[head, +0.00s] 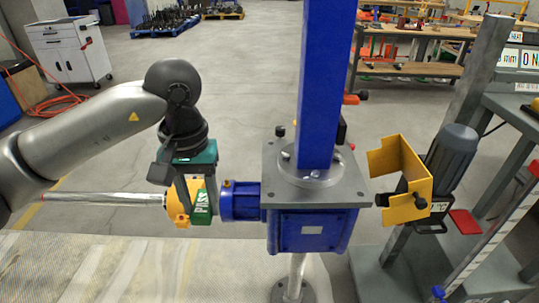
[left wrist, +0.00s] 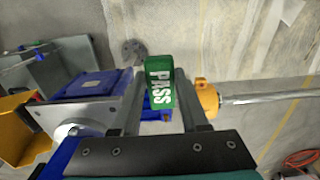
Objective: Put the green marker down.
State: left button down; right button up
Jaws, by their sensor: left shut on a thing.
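The green marker (head: 201,205) is a small block with "PASS" in white letters. My left gripper (head: 199,208) is shut on it, pointing down, beside the blue input housing of the screw jack. In the left wrist view the marker (left wrist: 160,86) sits between the two grey fingers of the left gripper (left wrist: 158,76), its lettering facing the camera. In the head view it overlaps the yellow coupling piece (head: 178,200); I cannot tell whether they touch. My right gripper is not in view.
The blue screw jack (head: 310,232) with its tall blue column (head: 328,80) stands mid-view. A silver shaft (head: 95,197) runs left from the yellow piece. At right are a yellow bracket (head: 404,180) and a grey motor (head: 452,155). Pale floor lies at the lower left.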

pick_arm(q)
jog(key=w+d+r+p, duration=0.4)
jog(key=w+d+r, duration=0.8)
jog(key=w+r, duration=0.2)
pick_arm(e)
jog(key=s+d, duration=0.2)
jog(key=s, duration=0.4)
pick_arm(q)
jog(key=b, duration=0.3)
send_near(270, 189)
jog(key=f+b, duration=0.1)
jog(key=b, duration=0.1)
jog(key=shift+b, duration=0.4)
jog(key=shift+f+b, duration=0.5)
jog(key=shift+f, duration=2)
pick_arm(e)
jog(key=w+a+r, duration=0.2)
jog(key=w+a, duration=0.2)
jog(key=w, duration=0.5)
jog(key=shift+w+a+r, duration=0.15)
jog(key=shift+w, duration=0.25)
pick_arm(q)
jog(key=shift+f, duration=0.1)
